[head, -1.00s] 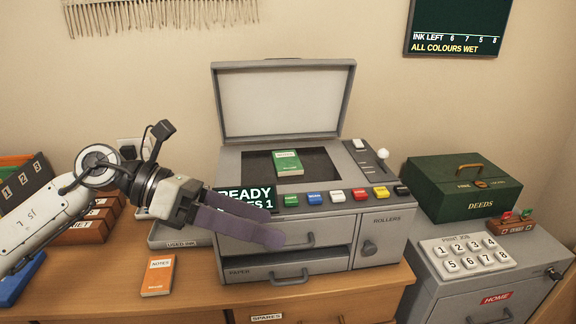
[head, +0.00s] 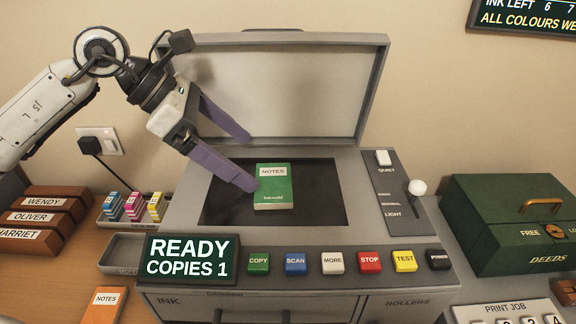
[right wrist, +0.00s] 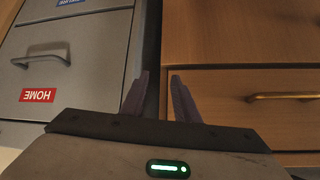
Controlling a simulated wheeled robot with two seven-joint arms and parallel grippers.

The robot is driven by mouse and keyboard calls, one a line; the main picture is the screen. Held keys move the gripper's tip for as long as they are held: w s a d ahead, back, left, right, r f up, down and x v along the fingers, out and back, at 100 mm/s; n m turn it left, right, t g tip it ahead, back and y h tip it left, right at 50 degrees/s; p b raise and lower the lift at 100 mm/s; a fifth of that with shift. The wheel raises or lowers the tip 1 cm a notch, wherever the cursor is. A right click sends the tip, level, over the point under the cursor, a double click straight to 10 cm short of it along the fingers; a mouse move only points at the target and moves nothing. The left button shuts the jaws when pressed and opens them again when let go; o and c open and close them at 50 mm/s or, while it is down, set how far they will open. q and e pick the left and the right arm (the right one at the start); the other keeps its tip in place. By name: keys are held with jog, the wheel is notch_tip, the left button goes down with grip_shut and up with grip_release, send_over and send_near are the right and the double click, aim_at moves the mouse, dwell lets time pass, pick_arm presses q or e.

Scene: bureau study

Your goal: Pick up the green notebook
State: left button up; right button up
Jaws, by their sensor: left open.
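The green notebook (head: 273,187), with a white NOTES label, lies flat on the dark glass (head: 325,205) of the open copier. My left gripper (head: 248,162) is open, with two purple fingers pointing down and right over the glass. One fingertip overlaps the notebook's left edge in the picture; I cannot tell whether they touch. The other finger is farther back, before the raised lid. My right gripper (right wrist: 160,95) shows in the right wrist view, its fingers apart with nothing between them, facing a cabinet and a wooden desk.
The copier's raised lid (head: 275,90) stands behind the glass. A row of coloured buttons and a READY sign (head: 192,259) line the front. An orange notebook (head: 103,305) lies at lower left. A green deeds box (head: 515,225) stands at right.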

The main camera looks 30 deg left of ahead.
aim_at(274, 181)
pick_arm(q)
jog(key=shift+w+d+f, duration=0.15)
jog(key=shift+d+f, duration=0.1)
jog(key=shift+f, duration=0.05)
jog(key=p+x, duration=0.1)
jog(key=x, duration=0.4)
jog(key=shift+f, duration=0.3)
jog(key=shift+w+d+f, duration=0.1)
jog(key=shift+d+f, duration=0.05)
jog(key=shift+f, duration=0.25)
pick_arm(e)
jog(key=shift+s, duration=0.8)
pick_arm(q)
jog(key=c, duration=0.6)
jog(key=shift+c, duration=0.8)
pick_arm(e)
jog(key=shift+w+d, duration=0.1)
jog(key=shift+w, duration=0.05)
jog(key=shift+w+r, duration=0.1)
jog(key=shift+r, duration=0.05)
pick_arm(q)
jog(key=shift+r, duration=0.1)
